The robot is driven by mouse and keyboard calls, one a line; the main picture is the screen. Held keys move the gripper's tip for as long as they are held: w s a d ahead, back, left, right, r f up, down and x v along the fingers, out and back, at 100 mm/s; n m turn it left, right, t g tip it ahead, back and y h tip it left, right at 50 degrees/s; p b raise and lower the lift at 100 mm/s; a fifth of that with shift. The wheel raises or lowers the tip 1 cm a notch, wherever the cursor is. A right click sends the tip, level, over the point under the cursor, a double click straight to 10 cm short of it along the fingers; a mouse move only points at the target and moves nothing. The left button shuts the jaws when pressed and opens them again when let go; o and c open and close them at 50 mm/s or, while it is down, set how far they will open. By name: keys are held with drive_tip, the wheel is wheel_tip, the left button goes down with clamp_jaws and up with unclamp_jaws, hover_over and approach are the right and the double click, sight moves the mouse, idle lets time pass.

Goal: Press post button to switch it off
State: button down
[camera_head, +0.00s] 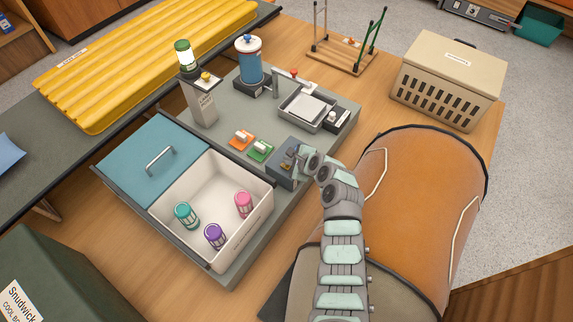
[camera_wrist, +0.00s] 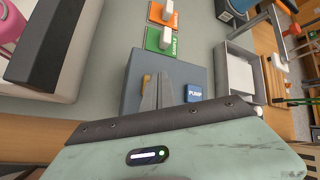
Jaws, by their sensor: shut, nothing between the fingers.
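The grey post (camera_head: 203,108) stands at the back left of the grey counter unit. A yellow button (camera_head: 207,77) sits on its dark top plate, beside a green-capped lamp (camera_head: 184,55) whose clear part looks bright. The post does not show in the wrist view. My gripper (camera_head: 301,158) is shut and empty. It is at the grey pump box, well to the right of and nearer than the post. In the wrist view my fingertips (camera_wrist: 168,72) point over that box; I cannot tell whether they touch it.
The pump box (camera_wrist: 130,72) has a blue PUMP label (camera_wrist: 194,93). Orange (camera_head: 241,139) and green (camera_head: 260,151) switch plates lie between my gripper and the post. A blue canister (camera_head: 249,62) and a sink (camera_head: 306,112) stand behind. A bin with several cans (camera_head: 210,190) is nearer left.

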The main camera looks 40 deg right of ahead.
drive_tip(key=shift+f, duration=0.1)
idle(0.4)
drive_tip(key=shift+f, duration=0.35)
drive_tip(key=shift+p, duration=0.35)
drive_tip(key=shift+a+r+p, duration=0.1)
drive_tip(key=shift+r+p, duration=0.4)
drive_tip(key=shift+p, duration=0.3)
wheel_tip(320, 180, up, 6)
drive_tip(key=p, duration=0.7)
drive_tip(key=c, duration=2.2)
unclamp_jaws()
